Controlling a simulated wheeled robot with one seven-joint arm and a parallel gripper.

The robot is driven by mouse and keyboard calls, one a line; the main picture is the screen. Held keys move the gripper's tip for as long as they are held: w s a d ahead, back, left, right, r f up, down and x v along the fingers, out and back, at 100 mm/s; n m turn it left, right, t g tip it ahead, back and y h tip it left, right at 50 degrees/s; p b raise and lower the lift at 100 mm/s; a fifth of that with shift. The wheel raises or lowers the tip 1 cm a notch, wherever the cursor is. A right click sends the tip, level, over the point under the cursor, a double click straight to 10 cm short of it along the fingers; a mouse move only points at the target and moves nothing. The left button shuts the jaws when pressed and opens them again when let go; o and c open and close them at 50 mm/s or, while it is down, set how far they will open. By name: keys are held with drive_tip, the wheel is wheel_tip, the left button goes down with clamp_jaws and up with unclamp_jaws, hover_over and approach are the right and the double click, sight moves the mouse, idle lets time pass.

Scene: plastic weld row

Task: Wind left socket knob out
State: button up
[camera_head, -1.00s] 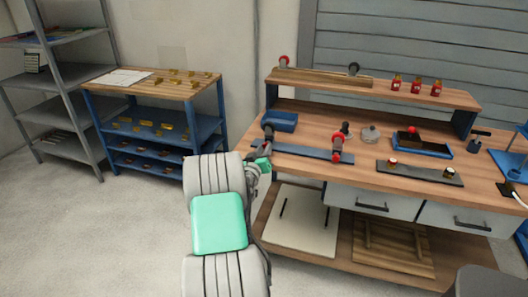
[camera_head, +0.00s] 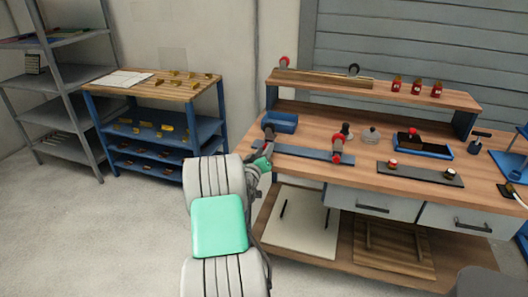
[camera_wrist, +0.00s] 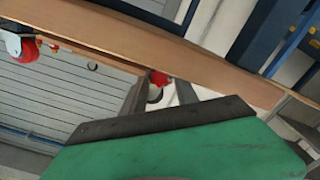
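A dark bar (camera_head: 305,153) lies along the bench's front left. The right socket (camera_head: 337,143) on it has a red knob. The left socket (camera_head: 268,130) stands at its left end; its own knob is not clear in the head view. My gripper (camera_head: 265,148), with a green body, is close beside this left end. In the wrist view, my gripper's two grey fingers (camera_wrist: 160,92) stand either side of a small red part (camera_wrist: 159,78) with a dark ring. Whether they touch it, or it lies beyond them, I cannot tell.
A blue bin (camera_head: 281,122) stands behind the left socket. A black peg (camera_head: 346,130) and a blue tray (camera_head: 423,147) are farther right. The upper shelf (camera_head: 455,97) carries a wooden bar and red bottles. A blue rack (camera_head: 160,130) stands left, with open floor before it.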

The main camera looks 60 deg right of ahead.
drive_tip(key=shift+o, duration=1.1)
drive_tip(key=m+p, duration=0.1)
drive_tip(key=m, duration=0.5)
drive_tip(key=shift+r+p, duration=0.15)
drive_tip(key=shift+p, duration=0.25)
drive_tip(key=w+a+f+n+y+b, duration=0.1)
drive_tip(key=w+a+n+y, duration=0.1)
drive_tip(key=a, duration=1.2)
drive_tip(key=w+a+f+n+t+y+b, duration=0.1)
drive_tip(key=w+a+y, duration=0.4)
drive_tip(key=a, duration=0.9)
drive_tip(key=w+a+f+n+t+y+b, duration=0.1)
drive_tip(key=w+a+f+n+y, duration=0.1)
drive_tip(key=a, duration=1.1)
drive_tip(key=w+n+y, duration=0.1)
drive_tip(key=w+y, duration=0.1)
drive_tip(key=y, duration=0.1)
drive_tip(key=shift+w+a+n, duration=0.15)
drive_tip(key=shift+a+n, duration=0.25)
